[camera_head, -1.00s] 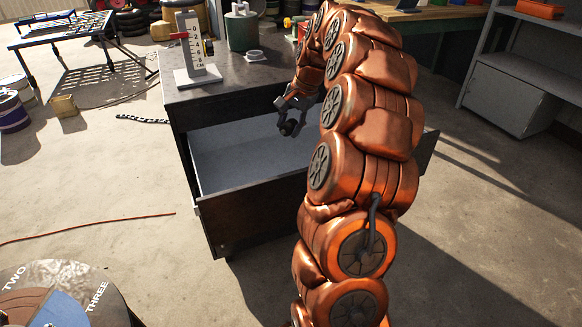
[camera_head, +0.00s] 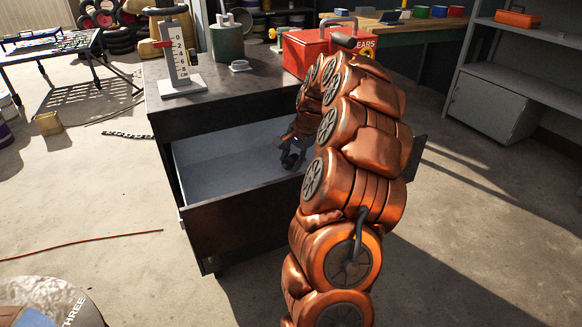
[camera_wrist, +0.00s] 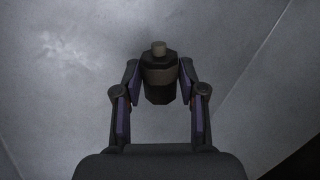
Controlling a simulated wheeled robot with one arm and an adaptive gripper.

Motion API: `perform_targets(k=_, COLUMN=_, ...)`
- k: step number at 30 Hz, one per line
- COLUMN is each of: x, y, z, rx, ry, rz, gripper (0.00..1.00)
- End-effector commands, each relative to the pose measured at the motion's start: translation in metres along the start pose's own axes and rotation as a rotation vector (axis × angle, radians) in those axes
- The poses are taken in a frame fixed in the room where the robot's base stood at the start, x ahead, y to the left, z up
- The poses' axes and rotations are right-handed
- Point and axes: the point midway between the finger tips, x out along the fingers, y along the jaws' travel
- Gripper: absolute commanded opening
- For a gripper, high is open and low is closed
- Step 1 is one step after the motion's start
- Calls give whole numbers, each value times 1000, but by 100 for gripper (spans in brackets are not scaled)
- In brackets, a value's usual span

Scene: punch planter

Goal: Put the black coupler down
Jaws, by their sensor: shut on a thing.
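The black coupler (camera_wrist: 159,82) is a dark, faceted piece with a brownish band and a tan stub at its far end. It sits between the two fingers of my gripper (camera_wrist: 160,88) in the wrist view, and the fingers are shut on it. In the head view my gripper (camera_head: 291,160) points down inside the open drawer (camera_head: 205,168) of the dark cabinet, near the drawer's right part. The coupler is too small and dark there to make out clearly. I cannot tell whether it touches the pale drawer floor.
The cabinet top (camera_head: 215,85) holds a height gauge (camera_head: 178,62), a green canister (camera_head: 228,43) and a red box (camera_head: 318,50). The drawer's front wall (camera_head: 245,215) stands before my gripper. The drawer's left part is empty. A grey shelf unit (camera_head: 510,95) stands at the right.

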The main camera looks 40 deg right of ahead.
Motion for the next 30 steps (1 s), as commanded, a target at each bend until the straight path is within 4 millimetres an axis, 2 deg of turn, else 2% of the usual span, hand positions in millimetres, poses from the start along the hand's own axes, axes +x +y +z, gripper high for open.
perform_targets(k=1, x=10, y=3, z=0, rx=1, ry=-1, rz=1, gripper=0)
perform_targets(k=3, x=16, y=5, z=-1, rx=0, ry=-1, rz=0, gripper=0)
perform_targets(k=15, x=18, y=6, z=-1, rx=0, ry=-2, rz=2, gripper=0)
perform_targets(k=16, x=18, y=6, z=-1, rx=-1, ry=-1, rz=1, gripper=44)
perform_targets(k=22, x=18, y=6, z=-1, rx=-1, ry=-1, rz=1, gripper=64)
perform_targets(k=30, x=18, y=6, z=-1, rx=0, ry=-1, rz=2, gripper=66)
